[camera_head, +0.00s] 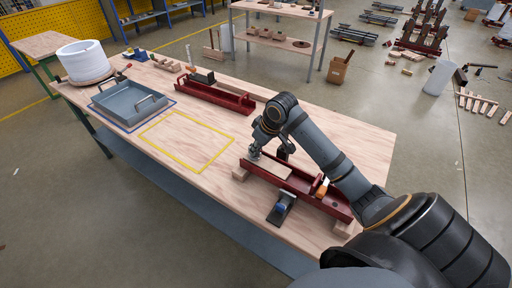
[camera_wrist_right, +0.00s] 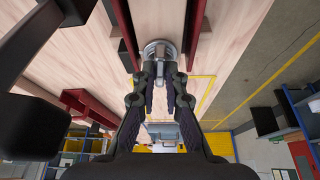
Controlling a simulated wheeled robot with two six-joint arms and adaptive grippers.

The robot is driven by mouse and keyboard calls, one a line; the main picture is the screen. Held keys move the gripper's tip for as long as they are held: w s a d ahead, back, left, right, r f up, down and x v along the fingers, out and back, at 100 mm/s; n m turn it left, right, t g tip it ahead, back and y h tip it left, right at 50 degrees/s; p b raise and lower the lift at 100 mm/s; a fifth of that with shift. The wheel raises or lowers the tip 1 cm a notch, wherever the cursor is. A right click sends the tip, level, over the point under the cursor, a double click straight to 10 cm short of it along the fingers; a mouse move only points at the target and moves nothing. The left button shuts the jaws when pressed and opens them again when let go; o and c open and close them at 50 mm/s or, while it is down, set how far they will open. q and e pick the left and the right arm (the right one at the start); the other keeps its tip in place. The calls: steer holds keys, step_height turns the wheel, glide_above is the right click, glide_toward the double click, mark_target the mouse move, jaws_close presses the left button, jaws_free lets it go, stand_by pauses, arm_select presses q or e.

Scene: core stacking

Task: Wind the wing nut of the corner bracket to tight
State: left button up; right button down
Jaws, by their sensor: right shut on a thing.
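My right gripper (camera_head: 254,153) reaches down at the left end of a long red metal channel (camera_head: 328,205) on the wooden table. In the right wrist view its two fingers (camera_wrist_right: 160,88) are close together at a round silvery metal part (camera_wrist_right: 158,48), the wing nut with its seat. The fingers are shut on the nut, whose wings are mostly hidden between them. The corner bracket shows only as red metal beside the nut (camera_wrist_right: 193,30); its shape is partly hidden. I cannot tell how far the nut is wound down. My left gripper is out of view.
A wooden block (camera_head: 272,167) lies in the red channel. A dark tool with a blue part (camera_head: 281,208) lies in front. A second red tray (camera_head: 215,95), a grey tray (camera_head: 130,104) and a white drum (camera_head: 83,62) stand farther back. The yellow-outlined area (camera_head: 190,142) is clear.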

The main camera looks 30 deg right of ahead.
steer(key=m+h+p, duration=0.1)
steer(key=m+p, duration=0.2)
steer(key=p, duration=0.2)
steer(key=m+h+p, duration=0.1)
steer(key=m+p, duration=0.2)
steer(key=p, duration=0.2)
steer(key=m+h+p, duration=0.1)
steer(key=m+p, duration=0.3)
steer(key=p, duration=0.2)
steer(key=shift+a+r+g+h, duration=0.3)
steer(key=shift+r, duration=0.05)
steer(key=shift+w+f+m+g+h+p, duration=0.15)
steer(key=shift+m+h+p, duration=0.1)
steer(key=shift+m+p, duration=0.5)
steer(key=shift+f+m+g+h+p, duration=0.15)
steer(key=shift+m+h+p, duration=0.1)
steer(key=shift+m+p, duration=0.5)
steer(key=c, duration=1.4)
jaws_free()
steer(key=v, duration=1.2)
steer(key=shift+f, duration=0.1)
